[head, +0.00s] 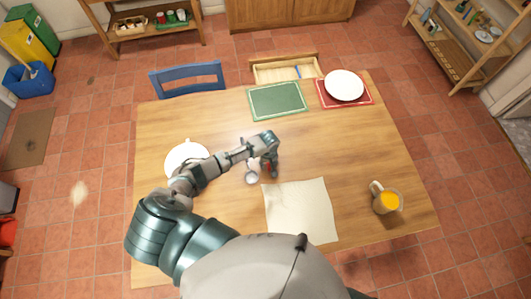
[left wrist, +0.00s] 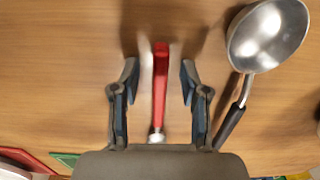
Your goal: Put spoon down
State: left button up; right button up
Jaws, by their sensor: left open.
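My left gripper (head: 268,172) is low over the middle of the wooden table. In the left wrist view its two fingers (left wrist: 158,85) are open, one on each side of a red-handled utensil (left wrist: 160,80), with a gap on both sides. The utensil's metal part shows only a little near the palm; the rest is hidden, so I cannot tell if it is the spoon. A metal ladle-like spoon (left wrist: 268,35) with a black handle lies just right of the fingers; its bowl shows in the head view (head: 251,177). My right gripper is out of view.
A cream sheet (head: 300,212) lies at the near middle, and a mug of orange drink (head: 387,202) at the right. A green mat (head: 277,101) and a red mat with a white plate (head: 344,85) are at the back. Another white plate (head: 181,155) is partly behind my arm.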

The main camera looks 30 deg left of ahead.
pick_arm(q)
grip_shut()
jog(key=shift+r, duration=0.15)
